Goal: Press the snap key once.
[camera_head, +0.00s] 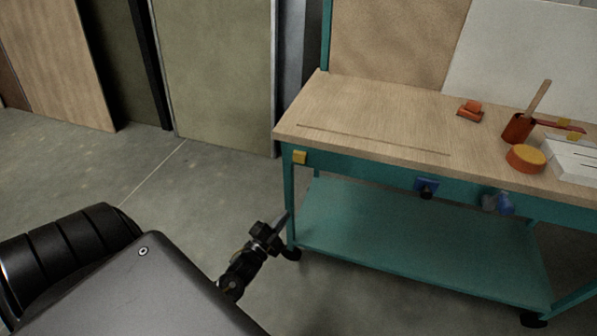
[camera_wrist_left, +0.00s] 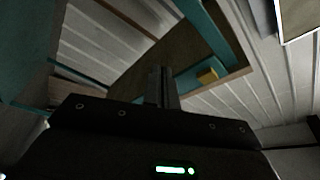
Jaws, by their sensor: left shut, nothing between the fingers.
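A small yellow key (camera_head: 300,157) sits on the teal front rail of the workbench, near its left corner; I take it for the snap key. In the left wrist view the yellow key (camera_wrist_left: 207,76) is on a teal rail, right of the fingers. My left gripper (camera_head: 283,218) is shut and empty. It appears below the yellow key in the head view, beside the left bench leg and apart from the key. The shut fingers (camera_wrist_left: 161,87) point up in the wrist view. My right gripper is not in view.
The workbench top (camera_head: 370,118) carries an orange block (camera_head: 470,110), a red cup (camera_head: 518,129), an orange round tin (camera_head: 525,158) and a white box (camera_head: 572,160). A blue fitting with a dark knob (camera_head: 427,187) is on the rail. A teal shelf (camera_head: 400,245) lies below.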

